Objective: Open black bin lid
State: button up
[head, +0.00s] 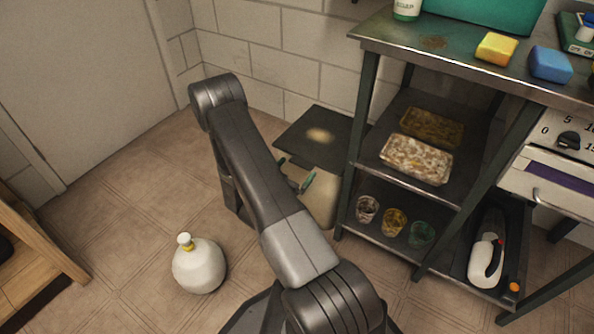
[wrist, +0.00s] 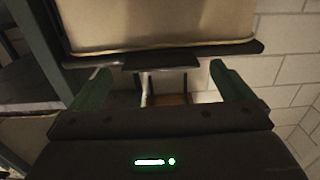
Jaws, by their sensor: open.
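The bin (head: 321,205) is a beige box on the floor against the tiled wall, left of the metal rack. Its black lid (head: 345,126) looks flat and down on the bin, with a pale patch on top. In the wrist view the beige bin wall (wrist: 155,25) fills the top, edged by the lid's dark rim (wrist: 220,50) with a small dark tab (wrist: 160,62). My gripper (head: 295,172) is at the bin's near left side, partly hidden by my arm. In the wrist view my gripper (wrist: 160,72) is open, its green fingers either side of the tab; contact is unclear.
A white round jug (head: 199,265) stands on the floor at left. A wooden piece of furniture (head: 35,255) is at far left. Floor (head: 130,190) between is clear.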

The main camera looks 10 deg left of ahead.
jog(key=shift+x, duration=0.8)
